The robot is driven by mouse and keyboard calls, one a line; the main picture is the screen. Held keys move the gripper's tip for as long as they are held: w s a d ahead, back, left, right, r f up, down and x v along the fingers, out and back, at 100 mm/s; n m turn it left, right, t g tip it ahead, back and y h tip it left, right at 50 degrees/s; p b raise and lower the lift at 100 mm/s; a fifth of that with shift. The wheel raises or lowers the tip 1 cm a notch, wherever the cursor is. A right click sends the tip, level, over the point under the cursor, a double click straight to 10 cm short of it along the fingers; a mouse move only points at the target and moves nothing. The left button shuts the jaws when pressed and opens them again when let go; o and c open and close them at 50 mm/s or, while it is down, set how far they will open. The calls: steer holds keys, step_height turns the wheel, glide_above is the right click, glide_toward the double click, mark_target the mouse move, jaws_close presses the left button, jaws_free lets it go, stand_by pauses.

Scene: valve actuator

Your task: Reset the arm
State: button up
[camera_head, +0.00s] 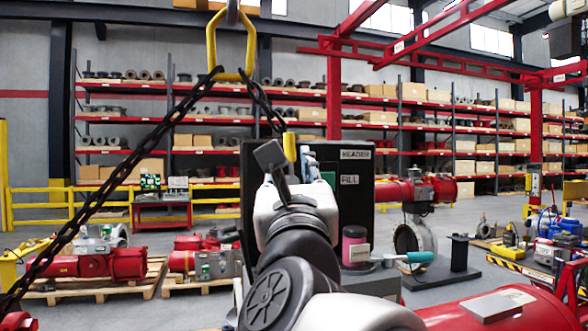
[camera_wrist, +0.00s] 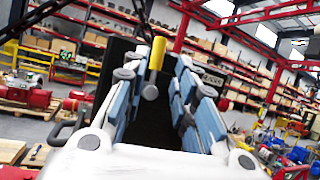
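My arm rises through the middle of the head view, and my gripper (camera_head: 303,158) is partly hidden behind its wrist. The wrist view shows my gripper (camera_wrist: 168,80) with its blue-padded fingers apart and nothing clearly held between them. A black panel (camera_head: 353,195) labelled HEADER and FILL stands behind the gripper; its dark face (camera_wrist: 150,125) also shows between the fingers. A small yellow upright piece (camera_head: 290,147) shows near the gripper. It also appears in the wrist view (camera_wrist: 157,53) close to the left finger; I cannot tell whether they touch.
A black chain (camera_head: 110,187) hangs from a yellow lifting ring (camera_head: 231,42) left of my arm. A pink container (camera_head: 355,246) and a green-ended handle (camera_head: 419,257) are right of it. Red actuators (camera_head: 88,264) rest on pallets at left. A red cylinder (camera_head: 535,314) fills the lower right.

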stand_by(0.3)
steer(key=s+d+f+n+g+y+b, duration=0.1)
steer(key=s+f+n+g+b, duration=0.15)
steer(key=f+n, duration=0.55)
steer(key=s+d+f+n+g+y+b, duration=0.1)
steer(key=f+n+g, duration=0.2)
steer(key=f+n, duration=0.5)
steer(key=s+d+f+n+g+y+b, duration=0.1)
steer(key=s+f+n+g+b, duration=0.2)
steer(key=f, duration=0.8)
steer(key=s+d+f+n+g+h+b, duration=0.1)
steer(key=s+d+f+n+g, duration=0.2)
steer(key=s+f+n, duration=0.2)
steer(key=s+d+f+n+g+h+b, duration=0.1)
steer(key=s+d+f+n+g, duration=0.2)
steer(key=s+f, duration=0.4)
steer(key=s+d+f+n+g+h+b, duration=0.1)
steer(key=s+d+f+n, duration=0.4)
steer(key=f, duration=0.9)
steer(key=s+n+g+h, duration=0.1)
steer(key=n+g, duration=0.1)
steer(key=shift+d+f+g, duration=0.15)
steer(key=shift+d+g, duration=0.1)
steer(key=shift+g, duration=0.1)
